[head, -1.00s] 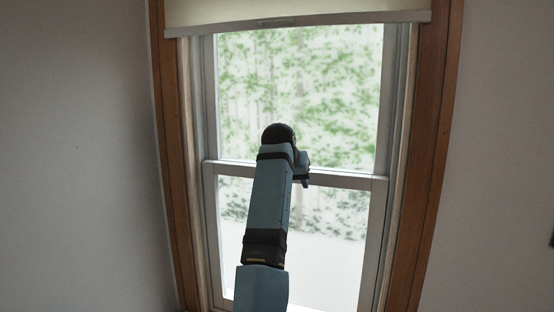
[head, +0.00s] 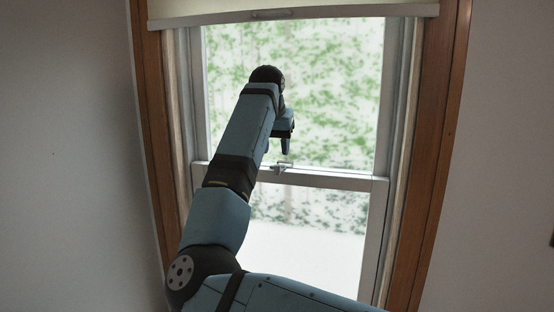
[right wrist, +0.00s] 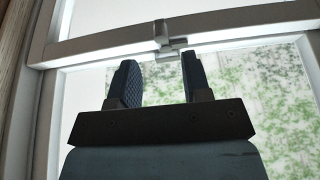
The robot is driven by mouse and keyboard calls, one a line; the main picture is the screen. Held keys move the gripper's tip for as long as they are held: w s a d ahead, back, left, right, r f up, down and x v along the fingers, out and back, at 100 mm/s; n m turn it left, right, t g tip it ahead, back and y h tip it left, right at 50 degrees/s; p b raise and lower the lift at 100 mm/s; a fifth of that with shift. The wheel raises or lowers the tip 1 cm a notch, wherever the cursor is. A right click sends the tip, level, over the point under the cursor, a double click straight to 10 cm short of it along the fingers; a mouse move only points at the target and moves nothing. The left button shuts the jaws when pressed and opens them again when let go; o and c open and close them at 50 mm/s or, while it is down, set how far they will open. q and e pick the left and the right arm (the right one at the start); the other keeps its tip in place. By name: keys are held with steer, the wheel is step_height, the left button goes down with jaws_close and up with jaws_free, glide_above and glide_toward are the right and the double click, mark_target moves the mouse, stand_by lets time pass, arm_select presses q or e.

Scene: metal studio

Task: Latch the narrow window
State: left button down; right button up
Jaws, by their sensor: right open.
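The narrow window (head: 330,183) stands ahead in a wooden frame, with a lower and an upper sash meeting at a middle rail. A small metal latch (head: 281,168) sits on that rail, near its middle. It also shows in the right wrist view (right wrist: 168,40), just beyond the fingertips. My right gripper (head: 285,150) points down a little above the latch in the head view. In the right wrist view its two fingers (right wrist: 158,68) are apart with nothing between them, and no contact with the latch shows. My left gripper is not in view.
A roller blind (head: 290,12) with a pull handle hangs at the top of the window. Wooden trim (head: 440,150) borders both sides, with plain walls beyond. The space before the glass is otherwise clear.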

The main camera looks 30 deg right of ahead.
mark_target(277, 165)
steer(key=x, duration=0.4)
steer(key=shift+w+d+f+p, duration=0.1)
steer(key=shift+w+f+p, duration=0.15)
steer(key=shift+p, duration=0.15)
steer(key=shift+s+d+f, duration=0.1)
steer(key=shift+d+f, duration=0.05)
steer(key=shift+f, duration=0.25)
steer(key=shift+w+f, duration=0.2)
steer(key=shift+f, duration=0.05)
steer(key=shift+r, duration=0.1)
jaws_close()
